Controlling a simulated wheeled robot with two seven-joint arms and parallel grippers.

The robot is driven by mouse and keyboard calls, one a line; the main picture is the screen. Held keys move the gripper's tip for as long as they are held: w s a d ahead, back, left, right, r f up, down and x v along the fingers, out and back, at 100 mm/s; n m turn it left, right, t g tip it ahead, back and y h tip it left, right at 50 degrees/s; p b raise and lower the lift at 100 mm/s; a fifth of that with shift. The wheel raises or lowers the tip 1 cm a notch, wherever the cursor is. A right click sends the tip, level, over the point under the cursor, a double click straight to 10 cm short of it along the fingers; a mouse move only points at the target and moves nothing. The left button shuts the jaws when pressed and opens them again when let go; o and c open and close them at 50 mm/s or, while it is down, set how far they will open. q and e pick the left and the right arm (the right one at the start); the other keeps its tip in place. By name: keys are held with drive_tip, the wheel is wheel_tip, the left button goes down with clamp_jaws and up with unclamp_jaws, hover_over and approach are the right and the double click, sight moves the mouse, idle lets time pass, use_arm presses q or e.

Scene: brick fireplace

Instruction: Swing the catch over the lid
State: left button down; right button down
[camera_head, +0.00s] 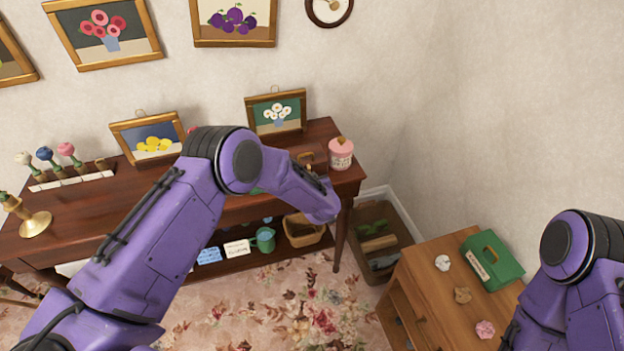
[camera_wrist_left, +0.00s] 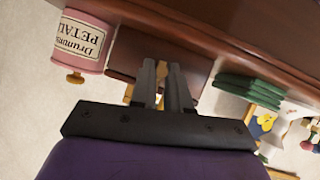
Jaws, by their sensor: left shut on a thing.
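The lid's exact position is hard to tell. In the head view my left forearm covers most of the box and hides the gripper. My right arm is at the lower right with its gripper out of frame.
The pink jar (camera_head: 341,154) stands close right of the box on the dark table (camera_head: 92,212). Framed pictures (camera_head: 275,111) and a flower rack (camera_head: 72,180) are further left. A wooden cabinet (camera_head: 428,271) with a green box (camera_head: 492,262) stands at lower right.

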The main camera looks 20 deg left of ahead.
use_arm(q)
drive_tip(key=shift+w+a+r+g+h+p, duration=0.15)
drive_tip(key=shift+w+r+g+h+p, duration=0.15)
drive_tip(key=shift+r+g+h+p, duration=0.5)
drive_tip(key=shift+f, duration=0.1)
drive_tip(key=c, duration=1.3)
unclamp_jaws()
drive_tip(key=shift+o, duration=0.7)
drive_tip(key=shift+w+f, duration=0.1)
drive_tip(key=b+v, duration=0.1)
drive_tip(key=v, duration=0.9)
drive_tip(key=shift+d+r+b, duration=0.2)
drive_tip(key=shift+r+b, duration=0.1)
drive_tip(key=shift+b, duration=0.1)
